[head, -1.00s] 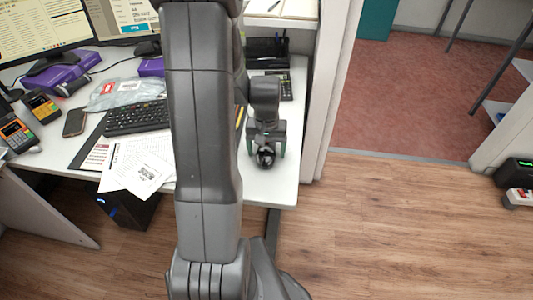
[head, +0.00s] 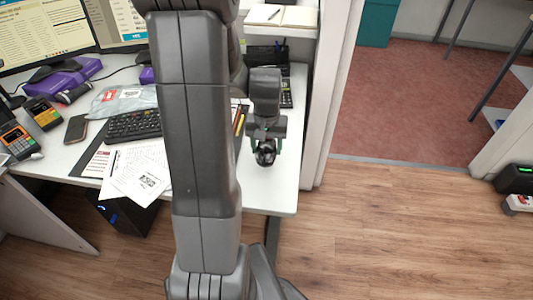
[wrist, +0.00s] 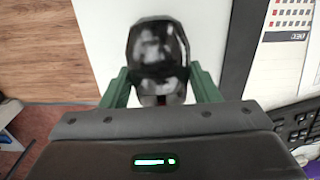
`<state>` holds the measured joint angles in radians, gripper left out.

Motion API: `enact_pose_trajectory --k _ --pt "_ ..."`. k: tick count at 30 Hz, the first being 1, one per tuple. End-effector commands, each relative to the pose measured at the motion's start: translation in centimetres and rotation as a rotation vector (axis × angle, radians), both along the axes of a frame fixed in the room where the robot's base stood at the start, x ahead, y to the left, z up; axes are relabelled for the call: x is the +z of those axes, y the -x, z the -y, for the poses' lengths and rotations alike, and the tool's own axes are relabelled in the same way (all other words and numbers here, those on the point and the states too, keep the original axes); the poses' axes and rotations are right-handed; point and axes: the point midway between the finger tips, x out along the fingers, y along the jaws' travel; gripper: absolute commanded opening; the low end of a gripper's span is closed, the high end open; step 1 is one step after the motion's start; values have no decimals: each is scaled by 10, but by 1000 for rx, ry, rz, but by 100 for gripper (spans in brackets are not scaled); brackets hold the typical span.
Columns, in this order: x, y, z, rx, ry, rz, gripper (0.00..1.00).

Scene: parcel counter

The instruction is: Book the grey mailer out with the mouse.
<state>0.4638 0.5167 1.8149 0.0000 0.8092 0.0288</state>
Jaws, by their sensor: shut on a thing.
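My gripper (wrist: 160,92) is shut on the black mouse (wrist: 157,45), whose glossy body fills the space between the green fingers in the wrist view. In the head view the mouse (head: 265,158) shows as a dark shape under my gripper, over the right front part of the white desk. I cannot tell whether it touches the desk. The grey mailer (head: 122,99) lies on the desk behind the keyboard, with a red and white label on it. Two monitors (head: 40,28) stand at the back left, lit with text windows. My arm hides the middle of the desk.
A black keyboard (head: 133,125), papers (head: 135,178), a phone (head: 76,128) and card terminals (head: 17,138) crowd the left of the desk. A partition (head: 325,110) stands right of my gripper. The desk's front right corner (head: 278,195) is bare.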

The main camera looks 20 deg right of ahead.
Motion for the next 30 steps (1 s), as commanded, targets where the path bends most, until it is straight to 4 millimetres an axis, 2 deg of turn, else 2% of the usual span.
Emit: enact_pose_trajectory --k 1,6,10,14,21,30 --pt "13 -1 0 0 2 4 31" --pt "42 -1 0 0 2 4 31" --pt "48 0 0 0 -1 -3 31" --pt "34 -1 1 0 -4 -7 31" --pt "-2 2 -1 0 -3 -6 31" --pt "-18 3 -1 0 0 0 31"
